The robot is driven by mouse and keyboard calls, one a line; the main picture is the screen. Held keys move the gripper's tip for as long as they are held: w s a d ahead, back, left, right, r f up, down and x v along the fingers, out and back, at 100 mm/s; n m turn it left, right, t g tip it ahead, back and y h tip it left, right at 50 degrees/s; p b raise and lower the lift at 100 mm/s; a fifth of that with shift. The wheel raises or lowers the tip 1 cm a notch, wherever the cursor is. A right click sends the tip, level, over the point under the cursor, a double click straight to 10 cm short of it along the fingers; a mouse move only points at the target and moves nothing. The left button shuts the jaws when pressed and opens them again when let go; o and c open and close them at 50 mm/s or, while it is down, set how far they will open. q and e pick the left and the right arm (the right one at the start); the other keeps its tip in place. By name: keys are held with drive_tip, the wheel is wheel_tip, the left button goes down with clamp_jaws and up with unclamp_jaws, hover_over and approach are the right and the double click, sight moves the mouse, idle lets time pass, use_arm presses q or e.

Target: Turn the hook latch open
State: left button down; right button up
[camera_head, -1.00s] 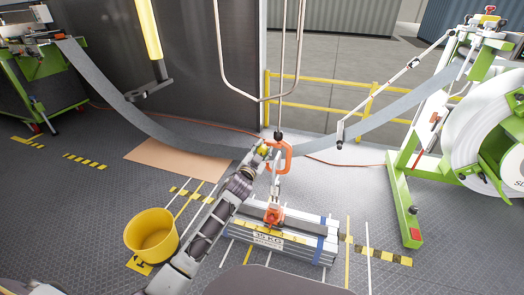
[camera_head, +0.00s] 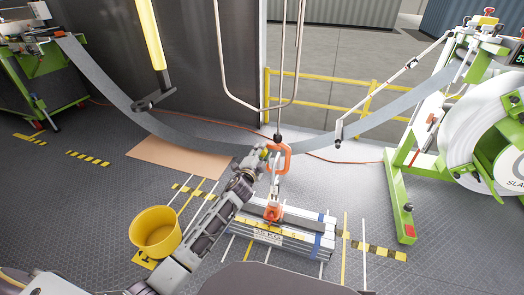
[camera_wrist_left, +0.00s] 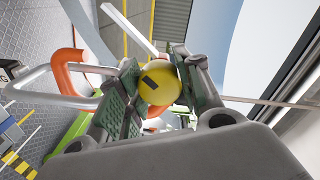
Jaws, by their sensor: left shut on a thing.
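An orange hook (camera_head: 286,152) hangs from a thin line at the middle of the head view. In the left wrist view, the orange hook (camera_wrist_left: 76,72) is at the left, with a grey metal link (camera_wrist_left: 38,88) passing through it. My left gripper (camera_head: 262,152) is at the hook's left side, with its two fingers shut on a yellow round knob (camera_wrist_left: 159,84). The knob appears to belong to the hook latch; its join is hidden by the fingers. The latch's position cannot be told. My right gripper is not in view.
Below the hook, a strapped load (camera_head: 295,238) bears an orange fitting (camera_head: 272,211). A yellow bucket (camera_head: 155,232) stands at left. A grey strip (camera_head: 190,135) sags behind the hook between green machines. A bent metal bar (camera_head: 228,85) hangs above.

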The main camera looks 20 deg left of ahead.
use_arm(q)
drive_tip(key=m+p, duration=0.1)
drive_tip(key=m, duration=0.3)
drive_tip(key=m+p, duration=0.1)
drive_tip(key=m, duration=0.2)
drive_tip(key=shift+y, duration=0.3)
drive_tip(key=m+p, duration=0.1)
drive_tip(key=m, duration=0.1)
drive_tip(key=shift+m, duration=1)
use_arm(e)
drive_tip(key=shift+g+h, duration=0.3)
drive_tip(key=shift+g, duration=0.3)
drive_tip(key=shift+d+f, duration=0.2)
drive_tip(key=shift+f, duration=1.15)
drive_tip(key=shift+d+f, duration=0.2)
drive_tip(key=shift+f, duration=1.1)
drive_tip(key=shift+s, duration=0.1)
use_arm(q)
drive_tip(key=c, duration=0.9)
unclamp_jaws()
drive_tip(key=shift+c, duration=0.2)
drive_tip(key=shift+s, duration=0.1)
